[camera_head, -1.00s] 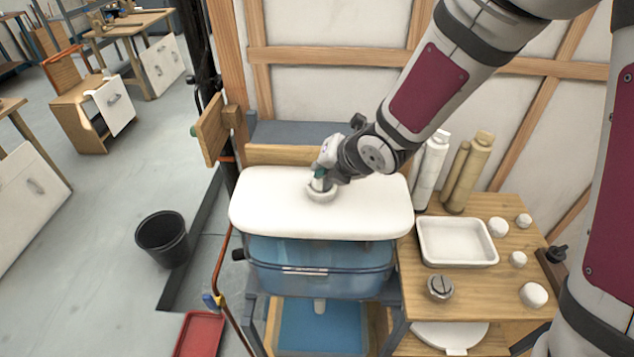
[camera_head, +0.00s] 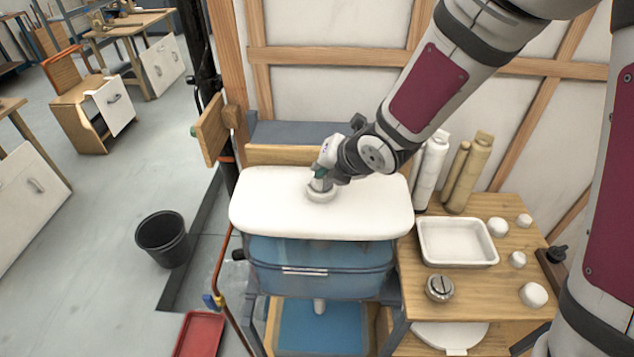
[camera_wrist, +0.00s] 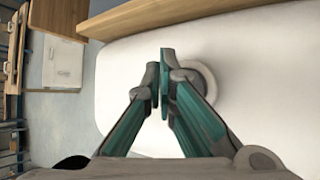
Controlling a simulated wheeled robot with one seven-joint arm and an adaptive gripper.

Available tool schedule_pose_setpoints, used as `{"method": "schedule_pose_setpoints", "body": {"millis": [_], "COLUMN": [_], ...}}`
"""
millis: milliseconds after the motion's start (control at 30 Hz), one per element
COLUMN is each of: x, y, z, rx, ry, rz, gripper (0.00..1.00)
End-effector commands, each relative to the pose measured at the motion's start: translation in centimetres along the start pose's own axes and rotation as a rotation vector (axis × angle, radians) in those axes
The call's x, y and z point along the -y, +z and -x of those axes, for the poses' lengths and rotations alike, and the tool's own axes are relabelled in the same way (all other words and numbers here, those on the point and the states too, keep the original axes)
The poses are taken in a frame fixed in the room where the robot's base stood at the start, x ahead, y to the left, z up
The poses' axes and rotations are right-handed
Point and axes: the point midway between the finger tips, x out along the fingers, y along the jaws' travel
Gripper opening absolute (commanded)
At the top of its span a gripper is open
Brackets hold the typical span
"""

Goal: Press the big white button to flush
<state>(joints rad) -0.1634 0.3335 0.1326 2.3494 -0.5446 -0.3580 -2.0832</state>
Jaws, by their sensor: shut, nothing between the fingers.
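The white button (camera_head: 322,193) is a round raised piece on the white lid (camera_head: 270,218) of a clear blue tank (camera_head: 320,262). My gripper (camera_head: 321,184) is shut and empty, with its fingertips at the button. The wrist view also shows the shut fingertips (camera_wrist: 164,60), with the round button (camera_wrist: 208,78) partly hidden behind them. I cannot tell from the views whether the button is pushed down.
A wooden side table (camera_head: 480,290) on the right holds a white tray (camera_head: 457,241), a metal fitting (camera_head: 439,288) and several white caps. White and tan rolls (camera_head: 466,175) stand behind the tray. A black bin (camera_head: 162,238) stands on the floor at left.

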Motion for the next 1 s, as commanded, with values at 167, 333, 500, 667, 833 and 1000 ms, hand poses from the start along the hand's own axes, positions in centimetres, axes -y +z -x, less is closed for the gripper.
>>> {"method": "schedule_pose_setpoints", "body": {"millis": [167,333,500,667,833,1000], "x": [0.08,0.30,0.47,0.43,0.42,0.47], "y": [-0.06,-0.26,-0.43,-0.43,-0.43,-0.46], "z": [-0.17,-0.53,-0.65,-0.57,-0.57,-0.65], "rx": [0.000,0.000,0.000,0.000,0.000,0.000], "ry": [0.000,0.000,0.000,0.000,0.000,0.000], "rz": [0.001,0.001,0.000,0.000,0.000,0.000], "gripper": [0.00,0.00,0.00,0.00,0.00,0.00]}}
